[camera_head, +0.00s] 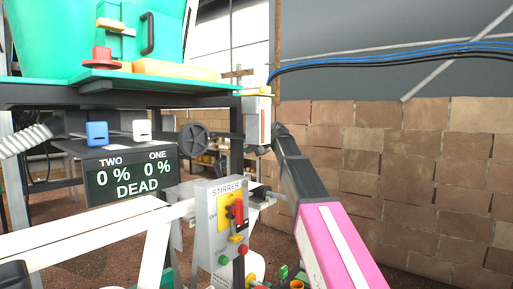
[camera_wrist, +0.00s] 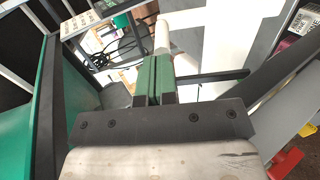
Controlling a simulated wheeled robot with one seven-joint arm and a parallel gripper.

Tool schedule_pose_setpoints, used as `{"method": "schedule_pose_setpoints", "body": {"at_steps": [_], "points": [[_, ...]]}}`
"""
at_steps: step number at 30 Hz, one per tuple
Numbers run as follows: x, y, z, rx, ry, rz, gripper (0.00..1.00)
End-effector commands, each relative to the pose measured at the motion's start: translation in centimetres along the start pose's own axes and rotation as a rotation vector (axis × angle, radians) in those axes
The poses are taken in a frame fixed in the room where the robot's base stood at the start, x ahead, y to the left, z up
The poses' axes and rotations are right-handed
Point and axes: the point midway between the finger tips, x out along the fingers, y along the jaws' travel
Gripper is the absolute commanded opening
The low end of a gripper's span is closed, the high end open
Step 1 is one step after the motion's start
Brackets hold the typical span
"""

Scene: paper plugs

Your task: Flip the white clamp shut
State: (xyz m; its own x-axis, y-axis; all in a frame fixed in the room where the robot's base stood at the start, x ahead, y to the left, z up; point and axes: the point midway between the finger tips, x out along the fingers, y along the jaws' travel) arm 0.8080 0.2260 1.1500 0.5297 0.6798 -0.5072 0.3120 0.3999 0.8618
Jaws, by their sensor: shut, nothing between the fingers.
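My gripper (camera_wrist: 157,62) is shut and empty in the wrist view, its green fingers pressed together. A pale rod-like part (camera_wrist: 162,34) shows just beyond the fingertips; I cannot tell whether they touch it. In the head view my arm reaches up and away at the right of the stirrer box, and the fingers cannot be made out. A small white block with a dark slot (camera_head: 140,130) sits on top of the display board, beside a similar blue one (camera_head: 97,133). I cannot tell for sure which white part is the clamp, or whether it is open.
The stirrer box (camera_head: 225,235) with a red switch stands close to my arm; its red part (camera_wrist: 286,164) shows at the wrist view's lower right. A display (camera_head: 130,178) reads zero percent twice and "DEAD". A green-topped bench (camera_head: 45,88) is at left, a brick wall (camera_head: 420,170) at right.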

Motion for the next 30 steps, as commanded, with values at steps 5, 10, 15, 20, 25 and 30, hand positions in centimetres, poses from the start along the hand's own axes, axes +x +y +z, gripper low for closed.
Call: {"method": "schedule_pose_setpoints", "body": {"at_steps": [5, 10, 15, 20, 25, 30], "points": [[1.1, 0.0, 0.0, 0.000, 0.000, 0.000, 0.00], [1.3, 0.0, 0.0, 0.000, -0.001, 0.000, 0.00], [1.2, 0.0, 0.0, 0.000, -0.001, 0.000, 0.00], [1.4, 0.1, 0.0, 0.000, -0.001, 0.000, 0.00], [2.4, 0.5, 0.1, 0.000, 0.000, -0.001, 0.00], [4.3, 1.3, 0.1, -0.001, 0.001, -0.002, 0.00]]}}
